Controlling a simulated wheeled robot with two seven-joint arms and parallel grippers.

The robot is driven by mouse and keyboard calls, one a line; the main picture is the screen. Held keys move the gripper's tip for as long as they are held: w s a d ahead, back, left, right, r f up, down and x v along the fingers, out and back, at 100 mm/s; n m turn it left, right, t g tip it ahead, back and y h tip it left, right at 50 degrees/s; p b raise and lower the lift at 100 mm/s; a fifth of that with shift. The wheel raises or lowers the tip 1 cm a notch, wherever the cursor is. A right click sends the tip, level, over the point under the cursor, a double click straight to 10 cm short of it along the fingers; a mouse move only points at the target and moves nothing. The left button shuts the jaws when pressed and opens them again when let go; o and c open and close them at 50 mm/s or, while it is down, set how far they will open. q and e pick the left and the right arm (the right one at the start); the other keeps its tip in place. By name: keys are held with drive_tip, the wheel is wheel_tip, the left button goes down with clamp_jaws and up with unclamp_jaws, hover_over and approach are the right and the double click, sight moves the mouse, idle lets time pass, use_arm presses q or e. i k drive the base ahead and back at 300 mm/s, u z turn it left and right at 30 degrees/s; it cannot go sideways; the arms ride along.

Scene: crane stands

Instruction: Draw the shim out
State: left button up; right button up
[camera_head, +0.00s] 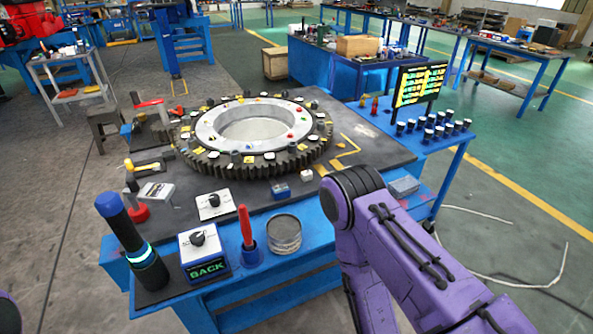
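A large dark toothed ring (215,163) lies flat on the workbench, with a pale inner ring (213,133) set in it. Several small yellow, white and dark pieces sit around its top. I cannot tell which of these, if any, is the shim. My purple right arm comes in from the lower right and bends down at the bench's front right; its gripper is out of view. Only a sliver of purple shows at the lower left edge, and my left gripper is out of view.
A lit display (421,84) and several dark cups stand at the right.

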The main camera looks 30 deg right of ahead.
sight(305, 175)
drive_tip(key=u, duration=1.75)
drive_tip(key=k, duration=0.65)
drive_tip(key=z, duration=1.35)
